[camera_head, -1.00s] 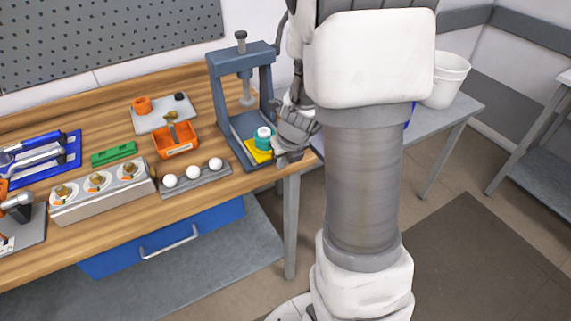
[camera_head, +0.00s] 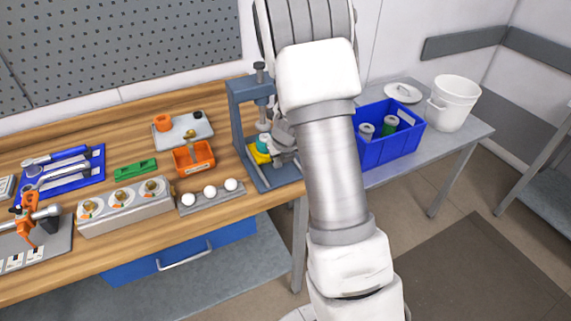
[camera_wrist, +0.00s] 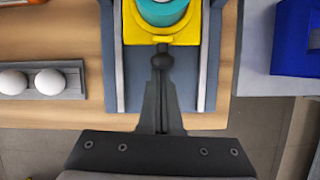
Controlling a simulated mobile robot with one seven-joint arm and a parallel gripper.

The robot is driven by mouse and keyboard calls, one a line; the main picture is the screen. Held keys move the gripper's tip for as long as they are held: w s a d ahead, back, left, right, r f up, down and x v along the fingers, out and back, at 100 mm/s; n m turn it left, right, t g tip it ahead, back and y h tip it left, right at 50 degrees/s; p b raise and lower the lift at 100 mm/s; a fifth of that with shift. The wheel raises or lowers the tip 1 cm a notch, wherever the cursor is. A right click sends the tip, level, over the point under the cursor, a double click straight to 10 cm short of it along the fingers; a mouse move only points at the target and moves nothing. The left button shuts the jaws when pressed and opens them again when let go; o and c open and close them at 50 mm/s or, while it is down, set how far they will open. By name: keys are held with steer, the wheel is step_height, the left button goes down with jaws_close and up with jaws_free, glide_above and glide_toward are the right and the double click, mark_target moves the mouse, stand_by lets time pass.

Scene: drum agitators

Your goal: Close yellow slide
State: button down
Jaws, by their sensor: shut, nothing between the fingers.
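The yellow slide (camera_wrist: 132,27) sits in the grey press frame (camera_head: 238,112) and carries a teal round part (camera_wrist: 162,9). In the wrist view it lies between the two rails of the press base, just ahead of my fingertips. My gripper (camera_wrist: 161,62) is shut and empty, its tips at or very near the slide's front edge; I cannot tell whether they touch. In the head view the slide (camera_head: 257,156) is partly hidden by my gripper and lies toward the back of the press base.
A blue crate (camera_head: 400,152) with cylinders stands on the grey side table, beside a white bucket (camera_head: 452,104). Left of the press are a rack with white balls (camera_head: 212,199), an orange bin (camera_head: 194,158) and a grey block with several knobs (camera_head: 124,208).

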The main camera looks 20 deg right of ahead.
steer(key=shift+w+p, duration=0.4)
steer(key=shift+w, duration=0.55)
steer(key=shift+s, duration=0.1)
